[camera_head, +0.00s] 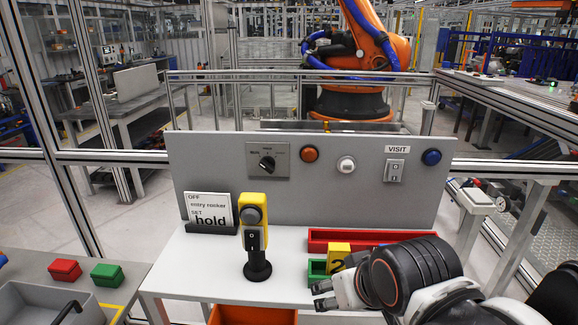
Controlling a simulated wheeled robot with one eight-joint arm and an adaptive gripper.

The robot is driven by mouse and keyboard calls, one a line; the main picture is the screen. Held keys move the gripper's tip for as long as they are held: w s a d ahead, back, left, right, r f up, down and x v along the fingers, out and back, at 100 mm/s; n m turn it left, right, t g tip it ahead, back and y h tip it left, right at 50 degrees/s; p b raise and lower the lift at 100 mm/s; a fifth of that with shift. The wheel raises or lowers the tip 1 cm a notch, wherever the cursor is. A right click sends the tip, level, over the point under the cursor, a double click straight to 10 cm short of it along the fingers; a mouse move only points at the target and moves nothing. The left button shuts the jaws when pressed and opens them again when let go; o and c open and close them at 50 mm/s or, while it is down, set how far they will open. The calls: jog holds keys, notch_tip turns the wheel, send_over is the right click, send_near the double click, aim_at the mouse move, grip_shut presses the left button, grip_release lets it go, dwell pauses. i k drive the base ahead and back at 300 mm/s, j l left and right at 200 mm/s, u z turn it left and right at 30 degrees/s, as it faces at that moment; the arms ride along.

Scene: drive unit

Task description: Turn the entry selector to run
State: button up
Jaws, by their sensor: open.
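A black rotary selector knob (267,163) sits on a grey plate (284,173) on the left half of the upright grey panel (220,160). Small labels surround it, too small to read surely. Its pointing direction is hard to tell. A card (209,208) in a black holder reads "OFF entry rocker SET hold". A rocker switch (395,171) under the label "VISIT" is at the panel's right. My gripper (323,295) is open and low at the right front, over the table's front part. It is below and right of the selector, apart from it, fingers pointing left.
An orange button (309,154), white button (346,164) and blue button (431,157) are on the panel. A yellow handheld switch (253,222) stands on a black base before the panel. Red (318,239) and green (317,268) trays and a yellow block (338,252) lie near my gripper.

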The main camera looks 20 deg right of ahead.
aim_at(267, 164)
jog(key=l, duration=0.4)
jog(key=k+l, duration=0.15)
jog(key=l, duration=0.65)
jog(key=k+u, duration=0.05)
